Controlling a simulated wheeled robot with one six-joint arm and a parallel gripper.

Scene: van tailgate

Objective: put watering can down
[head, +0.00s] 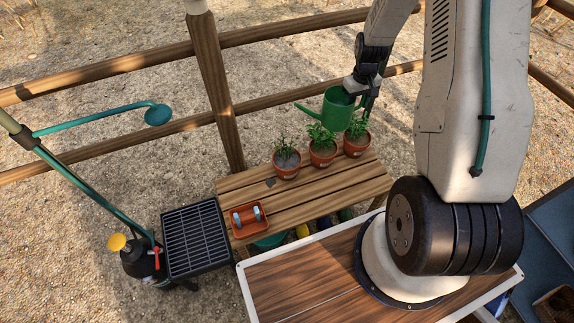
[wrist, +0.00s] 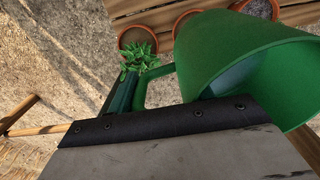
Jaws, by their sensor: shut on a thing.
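A green watering can (head: 338,107) is held in the air above the back right part of a slatted wooden bench (head: 262,205). Its spout points left in the head view. It fills much of the wrist view (wrist: 225,60), with its open top to the right. My gripper (head: 366,90) is shut on the can, at its right side in the head view. The fingertips and the exact grip are hidden behind the gripper body in the wrist view.
Three potted plants, left (head: 286,160), middle (head: 322,145) and right (head: 357,136), stand along the bench's back edge below the can. An orange tray (head: 249,218) sits at the bench's front left. A dark grated stand (head: 196,240) is left of the bench. A wooden fence (head: 215,85) runs behind.

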